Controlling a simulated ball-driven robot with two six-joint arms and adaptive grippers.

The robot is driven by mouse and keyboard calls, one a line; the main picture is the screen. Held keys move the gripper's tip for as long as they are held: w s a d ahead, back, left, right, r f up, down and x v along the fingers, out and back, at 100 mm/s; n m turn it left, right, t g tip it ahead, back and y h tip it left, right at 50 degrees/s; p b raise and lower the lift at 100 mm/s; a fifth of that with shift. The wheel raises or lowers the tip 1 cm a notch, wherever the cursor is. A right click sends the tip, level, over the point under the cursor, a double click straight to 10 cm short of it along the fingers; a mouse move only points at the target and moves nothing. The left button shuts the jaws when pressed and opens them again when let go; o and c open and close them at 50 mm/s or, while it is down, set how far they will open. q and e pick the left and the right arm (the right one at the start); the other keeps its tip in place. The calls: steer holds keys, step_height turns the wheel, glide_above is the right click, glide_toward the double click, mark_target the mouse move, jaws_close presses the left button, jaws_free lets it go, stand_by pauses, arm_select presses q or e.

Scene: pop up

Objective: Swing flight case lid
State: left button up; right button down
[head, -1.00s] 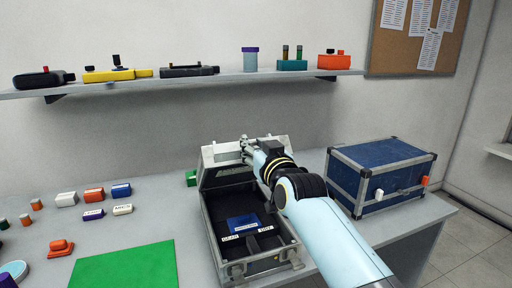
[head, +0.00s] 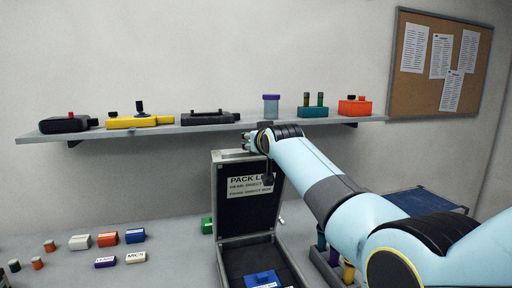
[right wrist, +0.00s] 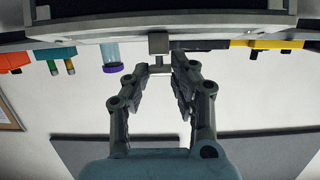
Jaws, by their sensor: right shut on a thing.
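The flight case stands open on the bench in the head view, its lid (head: 232,218) raised close to upright. The lid's dark inner face carries a white label (head: 250,185) reading "PACK LE…", partly covered by my arm. A blue item (head: 263,279) lies in the case base, cut off by the frame's bottom. My right gripper (head: 250,141) is at the lid's top edge. In the right wrist view its fingers (right wrist: 159,70) are shut on a small grey tab (right wrist: 158,45) at the edge of the lid (right wrist: 100,30). My left gripper is out of view.
A wall shelf (head: 225,128) with several devices and containers runs behind and above the lid. A blue case (head: 425,201) stands at the right, partly behind my arm. Small coloured blocks (head: 107,239) lie on the bench at left. A green block (head: 207,225) sits beside the lid.

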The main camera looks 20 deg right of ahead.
steer(key=shift+w+r, duration=0.2)
steer(key=shift+r, duration=0.3)
steer(key=c, duration=1.4)
jaws_free()
steer(key=shift+o, duration=1.4)
steer(key=shift+s, duration=0.1)
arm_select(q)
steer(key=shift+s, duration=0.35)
arm_select(e)
steer(key=shift+f, duration=0.15)
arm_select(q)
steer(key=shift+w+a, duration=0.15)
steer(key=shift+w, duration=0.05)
arm_select(e)
steer(key=shift+f, duration=0.1)
steer(key=v, duration=1.2)
steer(key=shift+a, duration=0.1)
